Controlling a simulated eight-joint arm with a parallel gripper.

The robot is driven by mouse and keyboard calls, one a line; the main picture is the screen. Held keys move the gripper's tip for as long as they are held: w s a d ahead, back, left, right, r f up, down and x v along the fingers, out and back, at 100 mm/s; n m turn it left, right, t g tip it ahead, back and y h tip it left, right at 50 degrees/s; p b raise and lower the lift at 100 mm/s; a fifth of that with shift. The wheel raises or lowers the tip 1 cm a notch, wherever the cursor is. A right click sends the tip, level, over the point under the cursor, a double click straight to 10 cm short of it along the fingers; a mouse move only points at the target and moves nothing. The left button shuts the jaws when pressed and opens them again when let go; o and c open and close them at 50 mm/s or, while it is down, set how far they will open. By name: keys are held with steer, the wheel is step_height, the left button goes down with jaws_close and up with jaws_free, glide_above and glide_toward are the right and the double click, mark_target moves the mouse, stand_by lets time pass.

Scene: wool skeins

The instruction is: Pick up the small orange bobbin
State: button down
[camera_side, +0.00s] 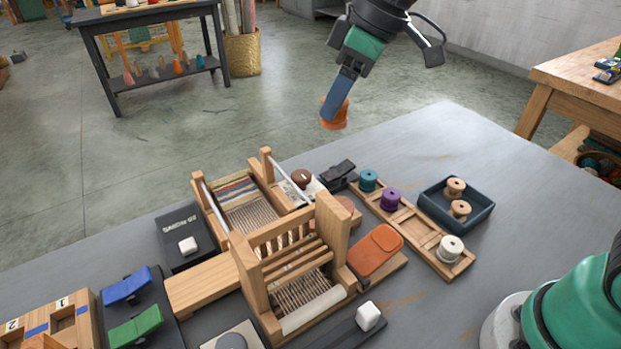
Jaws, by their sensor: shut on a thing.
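The small orange bobbin (336,117) is held at the tip of my gripper (338,108), high above the back edge of the grey table. My gripper points down and is shut on the bobbin, whose upper part is partly hidden by the blue fingers. The bobbin is clear of everything around it and looks slightly tilted.
A wooden loom (285,255) stands mid-table. A wooden rack (416,222) holds teal (369,180), purple (391,199) and white (450,248) bobbins. A dark tray (481,223) holds two wooden spools (460,209). The table's back right is clear.

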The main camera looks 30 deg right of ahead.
steer(key=shift+r, duration=4.05)
